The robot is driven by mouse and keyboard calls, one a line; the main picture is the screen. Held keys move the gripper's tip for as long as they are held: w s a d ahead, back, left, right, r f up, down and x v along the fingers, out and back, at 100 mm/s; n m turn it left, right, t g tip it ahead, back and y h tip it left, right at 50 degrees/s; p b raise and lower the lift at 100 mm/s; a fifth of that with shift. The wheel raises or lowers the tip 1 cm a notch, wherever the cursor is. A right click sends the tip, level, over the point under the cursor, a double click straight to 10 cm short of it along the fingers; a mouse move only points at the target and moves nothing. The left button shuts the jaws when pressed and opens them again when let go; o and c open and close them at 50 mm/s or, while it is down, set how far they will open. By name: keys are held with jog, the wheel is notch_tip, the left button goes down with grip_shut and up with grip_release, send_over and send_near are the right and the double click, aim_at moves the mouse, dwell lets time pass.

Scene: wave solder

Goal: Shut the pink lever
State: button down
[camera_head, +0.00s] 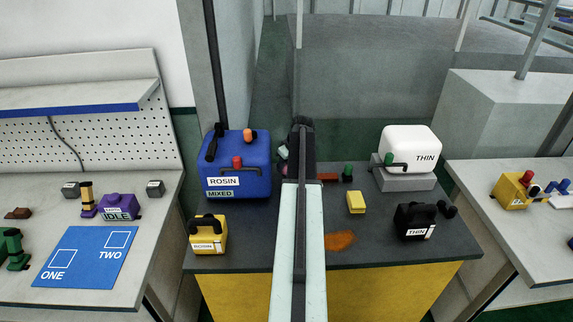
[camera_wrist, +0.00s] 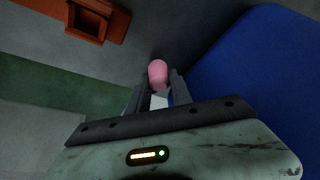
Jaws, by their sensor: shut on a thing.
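The pink lever shows its rounded pink end (camera_wrist: 157,72) between my fingertips in the wrist view. My gripper (camera_wrist: 158,88) is shut on it, with one dark finger on each side. In the head view my arm reaches to the back of the dark bench, and the gripper end (camera_head: 300,135) is beside the blue ROSIN tank (camera_head: 257,160). Only a small pinkish bit shows there at the left of the gripper; my arm hides the rest. The lever's base and its angle cannot be made out.
The blue tank's wall stands close at the right in the wrist view. An orange-brown bracket (camera_wrist: 95,18) is at the upper left. On the bench are a white THIN tank (camera_head: 409,146), a yellow can (camera_head: 208,238), a black can (camera_head: 414,222) and a yellow block (camera_head: 356,202).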

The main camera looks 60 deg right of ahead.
jog(key=shift+w+a+m, duration=0.2)
jog(key=shift+a+m, duration=0.05)
jog(key=shift+m, duration=0.15)
dwell(0.3)
jog(key=c, duration=1.1)
grip_release()
jog(key=shift+c, duration=0.2)
jog(key=p+v, duration=0.7)
jog(key=shift+r, duration=0.35)
jog(key=shift+s+a, duration=0.1)
jog(key=shift+s, duration=0.05)
